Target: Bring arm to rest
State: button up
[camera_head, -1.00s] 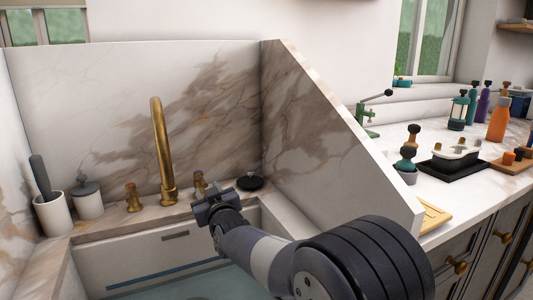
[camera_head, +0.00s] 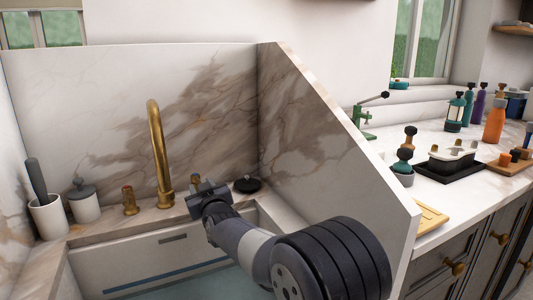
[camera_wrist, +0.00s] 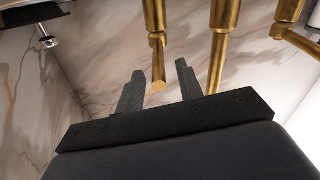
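My gripper (camera_head: 207,190) is at the end of my outstretched arm, over the back ledge of the sink, just right of the brass faucet (camera_head: 157,150). In the wrist view its two dark fingers (camera_wrist: 160,67) stand apart with nothing clearly held. A brass tap part (camera_wrist: 157,45) shows between and beyond the fingers. I cannot tell whether they touch it. The right tap handle is mostly hidden behind my gripper in the head view. The left tap handle (camera_head: 130,200) stands clear.
A black round stopper (camera_head: 247,184) lies right of my gripper. A tall sloped marble panel (camera_head: 325,145) rises between the sink and the right counter. White pots (camera_head: 84,206) stand at the left. The counter holds several bottles, including an orange one (camera_head: 494,122), and a black tray (camera_head: 450,165).

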jog(key=v, duration=1.1)
jog(key=p+x, duration=0.1)
jog(key=x, duration=1)
jog(key=shift+w+r, duration=0.1)
jog(key=shift+r, duration=0.05)
jog(key=p, duration=0.1)
jog(key=y+p, duration=0.1)
jog(key=p, duration=0.1)
jog(key=shift+w+d+r+n+g, duration=0.15)
jog(key=shift+w+d+n+g, duration=0.15)
jog(key=shift+d+n, duration=0.1)
jog(key=shift+d+f+n+g+y+p, duration=0.25)
jog(key=shift+y+p, duration=0.25)
jog(key=shift+p, duration=0.3)
